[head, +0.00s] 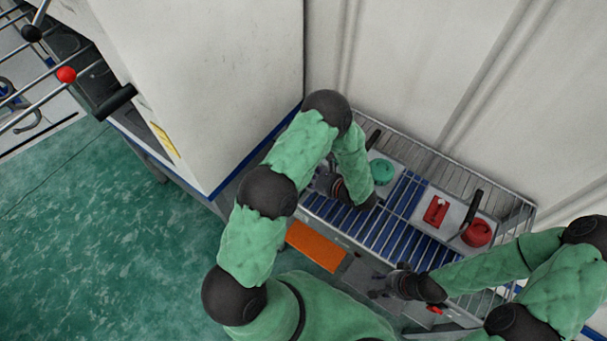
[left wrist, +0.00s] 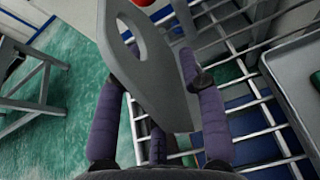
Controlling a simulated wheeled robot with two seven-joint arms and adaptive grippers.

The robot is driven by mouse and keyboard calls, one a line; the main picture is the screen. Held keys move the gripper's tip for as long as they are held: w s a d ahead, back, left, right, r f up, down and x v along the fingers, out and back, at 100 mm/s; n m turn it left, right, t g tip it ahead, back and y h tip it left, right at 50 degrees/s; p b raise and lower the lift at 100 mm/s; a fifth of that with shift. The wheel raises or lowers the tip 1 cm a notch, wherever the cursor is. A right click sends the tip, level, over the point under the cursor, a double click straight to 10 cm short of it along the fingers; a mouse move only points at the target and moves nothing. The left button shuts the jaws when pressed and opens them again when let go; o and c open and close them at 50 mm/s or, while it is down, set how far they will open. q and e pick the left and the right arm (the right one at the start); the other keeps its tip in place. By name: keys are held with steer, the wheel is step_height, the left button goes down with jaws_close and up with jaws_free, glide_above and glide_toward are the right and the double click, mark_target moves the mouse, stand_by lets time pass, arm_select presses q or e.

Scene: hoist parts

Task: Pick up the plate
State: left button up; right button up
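A grey plate (left wrist: 150,75) with a hole in it stands on edge in the left wrist view. It lies between the purple fingers of my left gripper (left wrist: 158,90), which are spread apart. Firm contact cannot be seen, and part of the left finger is behind the plate. In the head view my left gripper (head: 325,184) is low over the left end of the wire rack, mostly hidden by my arm. I cannot make out the plate there. My right gripper (head: 376,286) is open and empty over a grey surface in front of the rack.
The wire rack (head: 425,165) with blue slats stands against a pale wall. It holds a round green part (head: 382,171), a red block (head: 436,210) and a round red part (head: 476,233) on grey panels. An orange panel (head: 316,247) is in front. Green floor is clear at left.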

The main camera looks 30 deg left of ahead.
arm_select(q)
steer(key=shift+c, duration=0.3)
jaws_close()
steer(key=shift+r, duration=0.15)
